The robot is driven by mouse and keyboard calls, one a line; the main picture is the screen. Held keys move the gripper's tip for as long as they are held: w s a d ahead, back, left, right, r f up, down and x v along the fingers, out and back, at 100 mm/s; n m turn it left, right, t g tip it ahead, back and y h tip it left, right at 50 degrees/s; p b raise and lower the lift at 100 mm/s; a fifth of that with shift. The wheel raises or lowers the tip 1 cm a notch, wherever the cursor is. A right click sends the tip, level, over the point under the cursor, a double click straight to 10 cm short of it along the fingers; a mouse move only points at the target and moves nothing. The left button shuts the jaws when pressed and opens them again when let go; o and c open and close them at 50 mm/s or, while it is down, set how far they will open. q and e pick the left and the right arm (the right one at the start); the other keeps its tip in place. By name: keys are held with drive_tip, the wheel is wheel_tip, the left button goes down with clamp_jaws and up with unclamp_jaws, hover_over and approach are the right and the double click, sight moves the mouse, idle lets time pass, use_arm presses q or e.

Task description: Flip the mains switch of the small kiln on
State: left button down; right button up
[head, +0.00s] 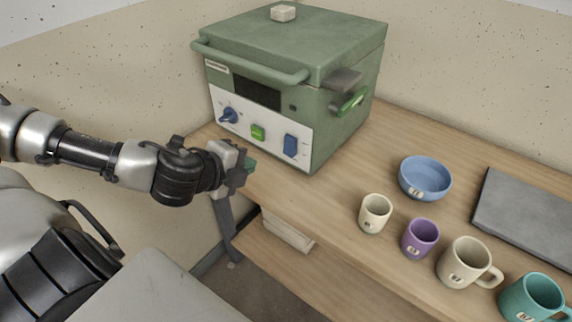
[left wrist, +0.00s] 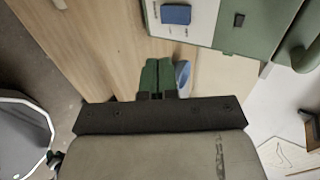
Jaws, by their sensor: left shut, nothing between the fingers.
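The small kiln (head: 345,60) is a green box with a closed lid at the back of the bench. Its white front panel (head: 272,142) carries a blue knob (head: 228,115), a green square control (head: 257,132) and a tall blue switch (head: 291,145). The labels and the switch position are too small to read. My left gripper (head: 247,166) is shut and empty, in front of and below the panel, apart from the blue switch. In the left wrist view a blue block (left wrist: 176,14) sits on the panel beyond the green fingertips (left wrist: 158,76). A blue shape (left wrist: 184,74) is partly hidden beside them.
The wooden bench (head: 330,190) carries a blue bowl (head: 425,178), a cream cup (head: 375,213), a purple mug (head: 420,237), a larger cream mug (head: 465,263), a teal mug (head: 530,297) and a grey slab (head: 530,215). The kiln's front handle (head: 255,70) juts out above the panel.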

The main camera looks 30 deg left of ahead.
use_arm(q)
approach(289, 153)
drive_tip(key=x, duration=0.7)
drive_tip(key=shift+w+p, duration=0.1)
drive_tip(key=shift+p, duration=0.25)
drive_tip(key=shift+f, duration=0.1)
use_arm(e)
drive_tip(key=shift+s+a+r, duration=0.25)
drive_tip(key=shift+s, duration=0.25)
use_arm(q)
drive_tip(key=shift+w, duration=0.1)
use_arm(e)
drive_tip(key=shift+a+f, duration=0.1)
